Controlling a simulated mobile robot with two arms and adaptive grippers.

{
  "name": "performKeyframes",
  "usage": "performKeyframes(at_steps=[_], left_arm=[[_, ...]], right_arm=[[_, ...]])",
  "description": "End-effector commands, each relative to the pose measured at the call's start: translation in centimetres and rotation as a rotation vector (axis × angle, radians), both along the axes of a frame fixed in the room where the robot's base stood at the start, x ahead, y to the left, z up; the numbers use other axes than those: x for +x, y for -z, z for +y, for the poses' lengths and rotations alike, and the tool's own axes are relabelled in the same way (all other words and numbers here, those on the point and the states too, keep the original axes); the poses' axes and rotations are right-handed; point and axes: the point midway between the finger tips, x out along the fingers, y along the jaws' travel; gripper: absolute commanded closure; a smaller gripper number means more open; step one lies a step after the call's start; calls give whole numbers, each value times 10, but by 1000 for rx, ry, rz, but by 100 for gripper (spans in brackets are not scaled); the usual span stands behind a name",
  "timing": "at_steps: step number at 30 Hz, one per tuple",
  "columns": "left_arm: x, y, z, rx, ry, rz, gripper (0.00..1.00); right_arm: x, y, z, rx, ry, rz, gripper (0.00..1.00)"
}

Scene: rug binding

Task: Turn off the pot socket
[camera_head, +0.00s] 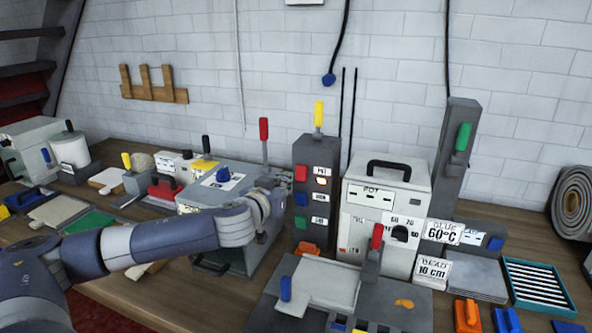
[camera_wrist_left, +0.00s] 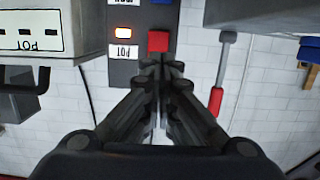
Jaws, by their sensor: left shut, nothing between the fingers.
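The dark socket panel (camera_head: 318,232) stands against the wall with a red, a blue and a green switch in a column. The red pot switch (camera_head: 301,173) is beside the POT label (camera_head: 322,170) and an orange lamp (camera_head: 322,182), which is lit. The wrist view, upside down, shows the red switch (camera_wrist_left: 158,41), the POT label (camera_wrist_left: 123,51) and the lit lamp (camera_wrist_left: 123,32). My left gripper (camera_wrist_left: 160,64) is shut and empty, its tips close to the red switch; I cannot tell whether they touch. My right gripper is not in view.
The white pot (camera_head: 357,222) with a black handle stands right of the panel. A red-handled lever (camera_head: 264,130) rises left of it, and a yellow-handled lever (camera_head: 319,114) tops the panel. A grey machine (camera_head: 215,188) lies beside my left arm. The bench is crowded.

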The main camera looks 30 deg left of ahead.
Motion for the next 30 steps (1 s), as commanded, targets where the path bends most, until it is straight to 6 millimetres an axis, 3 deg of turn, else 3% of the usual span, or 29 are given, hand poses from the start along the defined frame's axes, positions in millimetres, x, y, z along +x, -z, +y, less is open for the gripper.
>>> performKeyframes(at_steps=[9,15,30], left_arm=[[47,5,11,0,-2,0,100],[67,11,16,0,-1,0,100],[79,16,19,2,0,0,100]], right_arm=[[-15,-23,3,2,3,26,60],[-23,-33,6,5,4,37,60],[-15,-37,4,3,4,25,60]])
